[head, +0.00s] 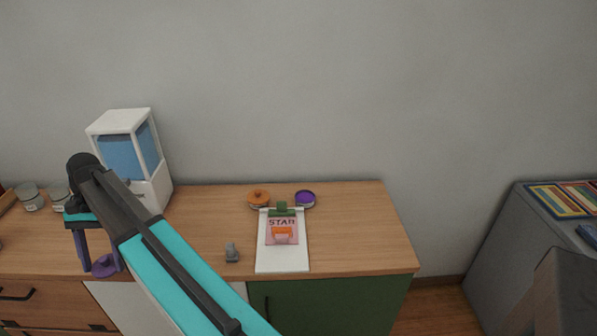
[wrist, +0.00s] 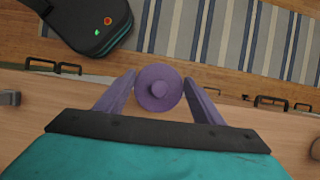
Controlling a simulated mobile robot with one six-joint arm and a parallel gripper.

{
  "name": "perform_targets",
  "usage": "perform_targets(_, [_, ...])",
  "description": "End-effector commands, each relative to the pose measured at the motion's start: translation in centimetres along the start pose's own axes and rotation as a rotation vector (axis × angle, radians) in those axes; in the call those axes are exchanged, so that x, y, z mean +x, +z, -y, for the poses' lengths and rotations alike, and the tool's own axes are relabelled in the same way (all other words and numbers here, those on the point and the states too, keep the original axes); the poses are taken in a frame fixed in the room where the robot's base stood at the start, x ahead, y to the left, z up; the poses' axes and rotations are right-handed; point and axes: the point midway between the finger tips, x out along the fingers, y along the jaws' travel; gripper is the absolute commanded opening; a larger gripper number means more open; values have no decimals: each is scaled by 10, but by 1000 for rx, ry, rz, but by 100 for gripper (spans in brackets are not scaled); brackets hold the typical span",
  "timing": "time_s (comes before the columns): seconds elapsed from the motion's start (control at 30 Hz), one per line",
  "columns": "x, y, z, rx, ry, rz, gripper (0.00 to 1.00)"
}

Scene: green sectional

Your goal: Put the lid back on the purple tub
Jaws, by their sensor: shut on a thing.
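My gripper (head: 102,268) is at the left of the head view, pointing down near the counter's front edge. It is shut on a round purple lid (head: 103,264) with a small knob on top. The lid also shows between the two purple fingers in the wrist view (wrist: 159,101), with its knob facing the camera. A small round tub with a purple rim and dark purple inside (head: 305,198) stands at the back of the counter, well to the right of my gripper. Its top looks open.
The wooden counter (head: 355,230) holds an orange-lidded pot (head: 258,198), a white board with a pink "STAR" item (head: 282,232), a small grey object (head: 232,253), a white-and-blue dispenser (head: 125,155) and glass jars (head: 30,197). The counter's right end is clear.

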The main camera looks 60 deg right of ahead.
Motion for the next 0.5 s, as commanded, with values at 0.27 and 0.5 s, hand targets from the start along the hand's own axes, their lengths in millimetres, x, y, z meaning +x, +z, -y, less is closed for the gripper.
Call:
perform_targets(0.27, [-19,-36,-28,148,-61,0,41])
perform_targets(0.5, [-41,-82,-69,350,-145,0,41])
